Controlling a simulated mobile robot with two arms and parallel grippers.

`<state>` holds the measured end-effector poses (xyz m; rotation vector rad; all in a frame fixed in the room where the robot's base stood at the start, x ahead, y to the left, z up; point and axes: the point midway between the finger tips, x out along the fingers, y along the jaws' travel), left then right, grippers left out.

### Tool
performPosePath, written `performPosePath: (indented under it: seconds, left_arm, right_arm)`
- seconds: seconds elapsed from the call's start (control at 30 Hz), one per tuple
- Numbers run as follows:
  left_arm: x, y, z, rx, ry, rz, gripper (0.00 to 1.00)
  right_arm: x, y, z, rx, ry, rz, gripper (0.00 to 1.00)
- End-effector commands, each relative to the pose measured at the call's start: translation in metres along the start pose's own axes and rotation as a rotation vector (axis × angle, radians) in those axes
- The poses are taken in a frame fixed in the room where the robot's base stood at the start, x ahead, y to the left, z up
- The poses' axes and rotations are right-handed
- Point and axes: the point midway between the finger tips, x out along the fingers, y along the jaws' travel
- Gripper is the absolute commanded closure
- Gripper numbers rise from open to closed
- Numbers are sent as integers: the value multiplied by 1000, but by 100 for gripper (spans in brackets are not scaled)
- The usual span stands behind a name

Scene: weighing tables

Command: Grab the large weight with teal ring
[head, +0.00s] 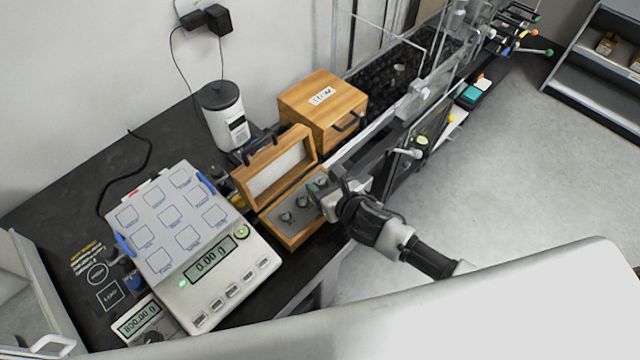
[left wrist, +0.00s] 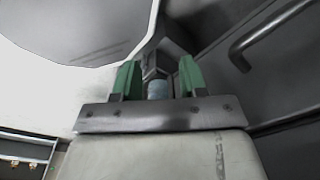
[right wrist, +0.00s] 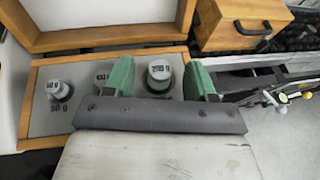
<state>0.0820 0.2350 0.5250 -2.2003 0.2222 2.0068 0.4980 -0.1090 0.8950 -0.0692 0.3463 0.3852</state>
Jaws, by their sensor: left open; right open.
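The weights stand in a wooden box (head: 290,241) with a grey inset. In the right wrist view, the largest weight (right wrist: 160,72), marked 200 g, shows between my right fingers; a teal ring on it cannot be made out. A 100 g weight (right wrist: 103,77) is partly hidden by the left finger, and a 50 g weight (right wrist: 58,90) stands further left. My right gripper (head: 321,195) is open over the right end of the box, with nothing visibly clamped. My left gripper (left wrist: 157,82) is open and empty, away from the box.
The box's lid (head: 279,166) stands open behind the weights. A larger closed wooden case (head: 322,103) is behind it. A balance (head: 215,270) reading 0.00 g is at the left, and a white canister (head: 224,116) stands at the back.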

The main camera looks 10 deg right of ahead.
Motion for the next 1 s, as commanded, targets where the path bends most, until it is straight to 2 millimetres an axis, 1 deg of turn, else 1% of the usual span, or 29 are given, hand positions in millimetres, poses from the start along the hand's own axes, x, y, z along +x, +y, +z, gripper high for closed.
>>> performPosePath:
  seconds: [0.2,0.23,0.5,0.6,0.87,1.0]
  left_arm:
    - [0,0,-1,0,2,0,57]
    - [0,0,-1,0,2,0,57]
    - [0,0,-1,0,2,0,57]
    - [0,0,-1,0,1,0,57]
    - [0,0,-1,0,1,0,57]
    - [0,0,-1,0,1,0,57]
  right_arm:
    - [2,0,0,0,0,0,44]
    - [2,0,0,0,0,0,46]
    - [1,0,0,0,0,0,87]
    - [1,0,0,0,1,0,100]
    - [1,0,1,0,0,0,100]
    - [-1,-1,8,-2,-3,0,100]
